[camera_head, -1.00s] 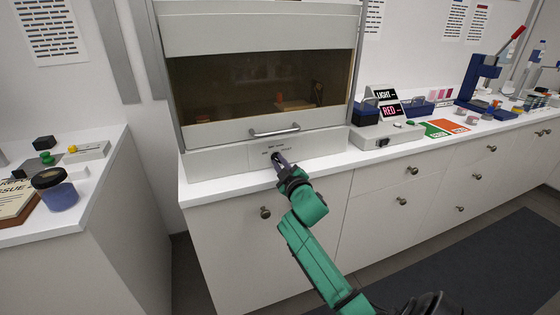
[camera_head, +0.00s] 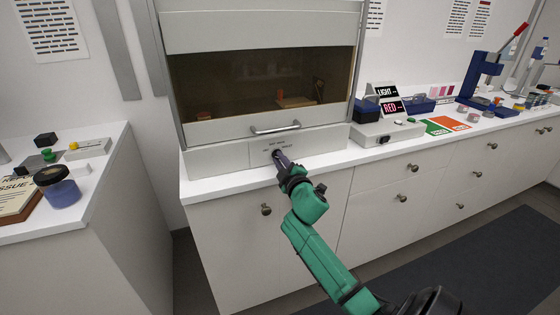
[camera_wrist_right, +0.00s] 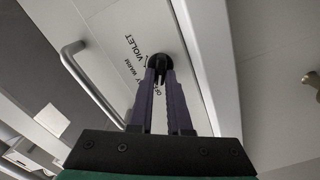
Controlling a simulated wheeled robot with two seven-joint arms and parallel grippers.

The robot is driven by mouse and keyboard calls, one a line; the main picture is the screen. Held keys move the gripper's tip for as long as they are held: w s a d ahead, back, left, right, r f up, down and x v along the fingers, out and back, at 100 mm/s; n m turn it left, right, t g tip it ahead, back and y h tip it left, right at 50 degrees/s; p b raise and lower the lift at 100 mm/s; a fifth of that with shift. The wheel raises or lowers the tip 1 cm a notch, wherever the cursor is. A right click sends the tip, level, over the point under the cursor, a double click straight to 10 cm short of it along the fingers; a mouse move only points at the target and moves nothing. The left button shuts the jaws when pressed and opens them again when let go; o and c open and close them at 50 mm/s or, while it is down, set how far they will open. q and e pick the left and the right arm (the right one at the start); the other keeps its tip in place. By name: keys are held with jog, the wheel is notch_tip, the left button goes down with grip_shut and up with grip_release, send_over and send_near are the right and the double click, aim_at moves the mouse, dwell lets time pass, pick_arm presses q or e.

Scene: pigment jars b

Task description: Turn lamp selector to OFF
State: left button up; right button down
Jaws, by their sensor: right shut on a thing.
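The lamp selector is a small dark knob (camera_wrist_right: 159,61) on the pale front panel of the cabinet (camera_head: 215,162), below its window. In the right wrist view, the printed words VIOLET, DAY, WARM and OFF curve around the knob, partly covered by the fingers. My right gripper (camera_head: 278,157) reaches the panel from the front. In the wrist view its purple fingers (camera_wrist_right: 161,80) are shut on the knob. The fingers hide much of the knob, so I cannot tell which word it points to. My left gripper is not in view.
A horizontal handle (camera_head: 275,129) sits just above the selector. The white counter edge (camera_head: 230,187) runs below it. To the right stand a grey box with LIGHT and RED signs (camera_head: 388,107) and a blue press (camera_head: 481,80). A jar (camera_head: 58,190) stands on the left counter.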

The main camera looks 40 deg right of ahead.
jog(key=c, duration=0.9)
grip_release()
jog(key=shift+d+r, duration=0.1)
jog(key=shift+r, duration=0.1)
jog(key=shift+o, duration=0.2)
jog(key=shift+w+f, duration=0.1)
jog(key=shift+f, duration=0.1)
jog(key=b+v, duration=0.1)
jog(key=v, duration=1.3)
jog(key=shift+s, duration=0.3)
